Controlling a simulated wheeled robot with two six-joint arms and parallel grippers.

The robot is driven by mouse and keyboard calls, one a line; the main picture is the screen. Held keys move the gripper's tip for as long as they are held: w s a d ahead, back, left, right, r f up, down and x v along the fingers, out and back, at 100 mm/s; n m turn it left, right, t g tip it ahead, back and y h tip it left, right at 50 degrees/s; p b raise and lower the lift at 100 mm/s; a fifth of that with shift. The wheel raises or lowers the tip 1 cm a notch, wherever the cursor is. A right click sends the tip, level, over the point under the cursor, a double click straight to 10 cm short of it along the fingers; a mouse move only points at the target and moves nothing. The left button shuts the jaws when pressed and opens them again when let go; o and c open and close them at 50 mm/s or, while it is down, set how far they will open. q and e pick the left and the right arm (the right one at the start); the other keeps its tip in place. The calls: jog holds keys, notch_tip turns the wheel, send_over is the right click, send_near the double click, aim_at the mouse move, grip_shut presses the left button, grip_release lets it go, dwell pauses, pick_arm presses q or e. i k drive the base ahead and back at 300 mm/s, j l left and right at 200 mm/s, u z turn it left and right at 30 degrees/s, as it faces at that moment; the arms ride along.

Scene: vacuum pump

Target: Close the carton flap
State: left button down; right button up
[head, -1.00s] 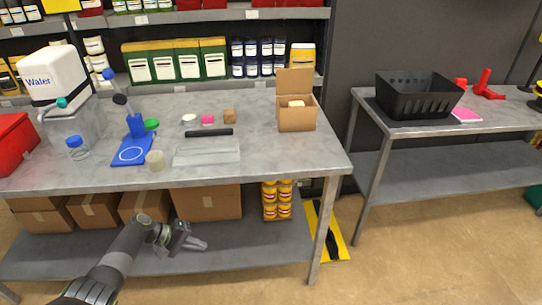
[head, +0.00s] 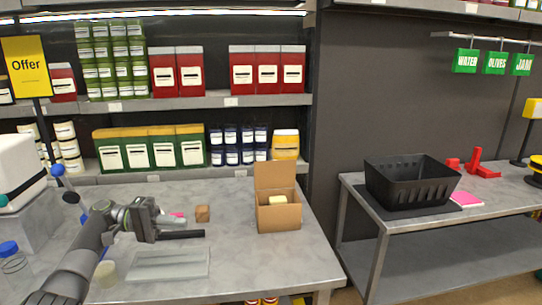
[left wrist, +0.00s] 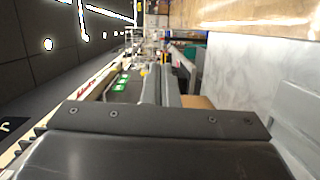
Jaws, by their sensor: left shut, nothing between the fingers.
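The carton (head: 279,213) is a small brown box near the right end of the grey table. Its flap (head: 274,175) stands upright at the back, so the carton is open. A pale yellowish item (head: 278,200) shows inside the carton. My left gripper (head: 184,220) is shut and empty above the table, to the left of the carton and apart from it. In the left wrist view, a brown patch (left wrist: 197,102) shows beyond the gripper; I cannot tell whether it is the carton. My right gripper is not in view.
A small brown block (head: 202,213), a black bar (head: 182,234) and a clear tray (head: 168,264) lie on the table (head: 240,255) left of the carton. A black basket (head: 412,184) stands on the right table. Shelves with goods rise behind. The table just left of the carton is clear.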

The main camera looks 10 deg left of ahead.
aim_at(273, 174)
jog(key=i+l, duration=0.15)
jog(key=i, duration=0.55)
jog(key=i+l, duration=0.1)
jog(key=i, duration=0.65)
